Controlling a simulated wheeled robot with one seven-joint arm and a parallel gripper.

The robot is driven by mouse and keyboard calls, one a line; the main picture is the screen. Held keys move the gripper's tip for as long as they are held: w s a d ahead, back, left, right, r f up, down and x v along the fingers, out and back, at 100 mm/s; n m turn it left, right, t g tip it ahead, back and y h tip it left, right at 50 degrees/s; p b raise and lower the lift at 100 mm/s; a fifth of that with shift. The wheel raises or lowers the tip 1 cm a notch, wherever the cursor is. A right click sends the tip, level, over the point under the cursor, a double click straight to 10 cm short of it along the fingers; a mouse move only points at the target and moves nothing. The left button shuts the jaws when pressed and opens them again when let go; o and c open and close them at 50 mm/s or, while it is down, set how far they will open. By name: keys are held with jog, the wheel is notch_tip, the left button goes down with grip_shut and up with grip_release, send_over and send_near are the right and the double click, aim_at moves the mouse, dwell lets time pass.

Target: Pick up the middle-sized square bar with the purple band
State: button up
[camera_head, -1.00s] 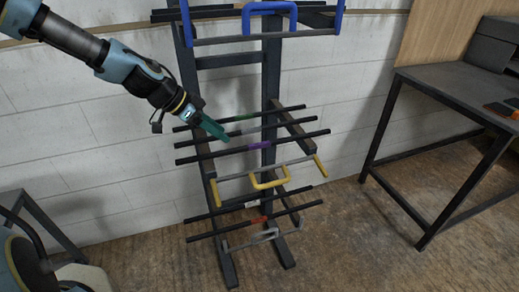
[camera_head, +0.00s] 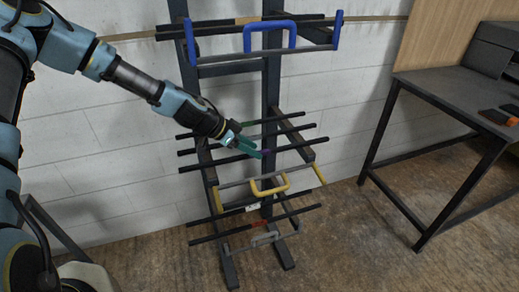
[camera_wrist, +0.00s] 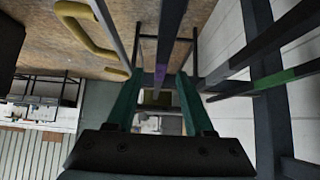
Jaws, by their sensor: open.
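The dark square bar with the purple band (camera_head: 302,145) lies across the rack's middle level. Its purple band (camera_wrist: 160,76) shows in the wrist view, between the two fingers. In the head view the band is mostly hidden behind the fingertips. My gripper (camera_head: 257,149) has green fingers and is open at the bar's middle.
A bar with a green band (camera_wrist: 275,81) lies beside it. A red-banded bar (camera_head: 259,223) is lower. The dark rack (camera_head: 271,85) stands by the wall, with a table (camera_head: 450,90) at right.

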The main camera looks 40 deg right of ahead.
jog(key=shift+d+f, duration=0.2)
jog(key=shift+f, duration=0.1)
jog(key=shift+s, duration=0.1)
grip_shut()
jog(key=shift+r, duration=0.1)
dwell(1.1)
